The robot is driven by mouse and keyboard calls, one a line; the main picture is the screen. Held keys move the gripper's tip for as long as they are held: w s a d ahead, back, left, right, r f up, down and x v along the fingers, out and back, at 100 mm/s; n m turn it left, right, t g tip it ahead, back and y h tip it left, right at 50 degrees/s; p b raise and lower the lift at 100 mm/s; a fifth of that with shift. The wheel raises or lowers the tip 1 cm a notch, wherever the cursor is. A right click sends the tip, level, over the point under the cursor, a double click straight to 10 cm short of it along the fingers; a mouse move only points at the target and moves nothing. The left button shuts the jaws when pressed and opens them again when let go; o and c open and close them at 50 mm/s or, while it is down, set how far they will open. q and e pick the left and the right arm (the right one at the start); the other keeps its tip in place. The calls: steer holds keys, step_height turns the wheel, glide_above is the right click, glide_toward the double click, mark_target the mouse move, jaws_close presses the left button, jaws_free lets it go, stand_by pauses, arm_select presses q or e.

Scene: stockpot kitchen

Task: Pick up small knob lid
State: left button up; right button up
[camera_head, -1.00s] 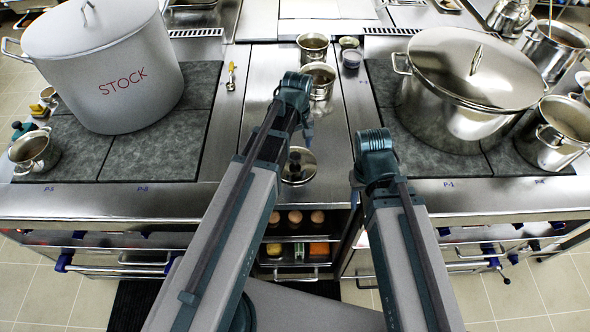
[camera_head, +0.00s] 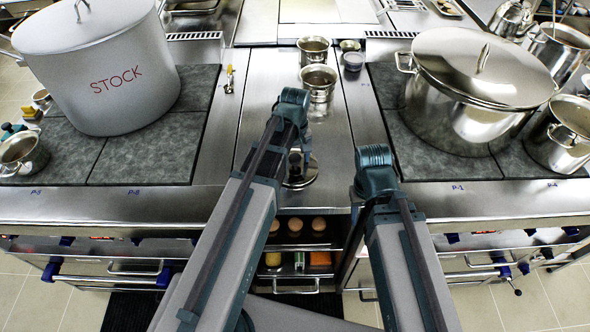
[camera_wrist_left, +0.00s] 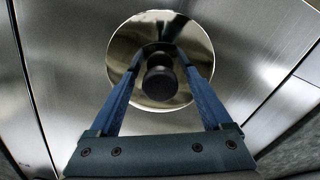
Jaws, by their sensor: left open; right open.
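The small knob lid (camera_head: 311,171) is a round shiny metal disc with a black knob (camera_wrist_left: 160,83). It lies flat on the steel counter strip in front of the two small pots, partly hidden by my left arm. My left gripper (camera_wrist_left: 160,50) is open and points down over the lid. In the left wrist view its two blue fingers stand on either side of the knob; I cannot tell whether they touch it. My right gripper (camera_head: 376,172) is to the right of the lid, apart from it; its fingers are hard to make out, and it appears open and empty.
Two small steel pots (camera_head: 318,80) stand behind the lid, beside small cups (camera_head: 352,60). A large STOCK pot (camera_head: 110,95) stands on the left stove, and a big lidded pot (camera_head: 450,115) on the right.

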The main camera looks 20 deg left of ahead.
arm_select(q)
steer(key=shift+r, duration=0.1)
jaws_close()
stand_by(0.4)
